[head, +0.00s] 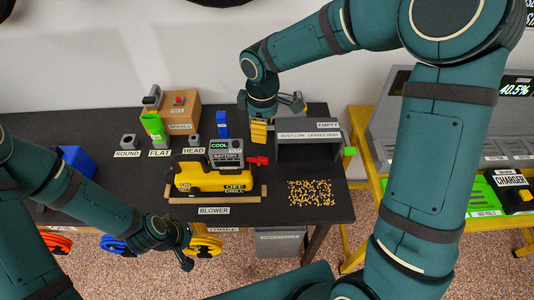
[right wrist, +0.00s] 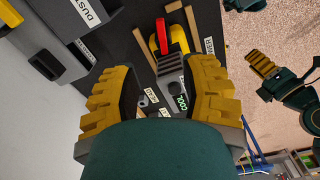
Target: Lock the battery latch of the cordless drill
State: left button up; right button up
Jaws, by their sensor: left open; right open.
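The yellow cordless drill (head: 208,180) lies on a wooden cradle on the dark bench in the head view. Its dark battery (head: 226,155), with a green COOL display, sits on top. A red piece (head: 257,160) sticks out to the right beside the battery; I cannot tell whether it is the latch. My right gripper (head: 259,131) is open, above the bench behind the battery. In the right wrist view the battery (right wrist: 171,68) and red piece (right wrist: 162,36) show beyond its open yellow fingers (right wrist: 160,95). My left gripper (head: 199,250) is open and empty before the bench's front edge.
A grey dust bin (head: 308,150) stands right of the drill, with scattered yellow pellets (head: 311,193) in front. A charger (head: 510,190) is on the yellow-framed stand at right.

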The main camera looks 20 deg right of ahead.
aim_at(263, 159)
notch_tip(263, 159, down, 14)
jog(key=shift+r+b, duration=0.2)
jog(key=shift+b, duration=0.4)
grip_shut()
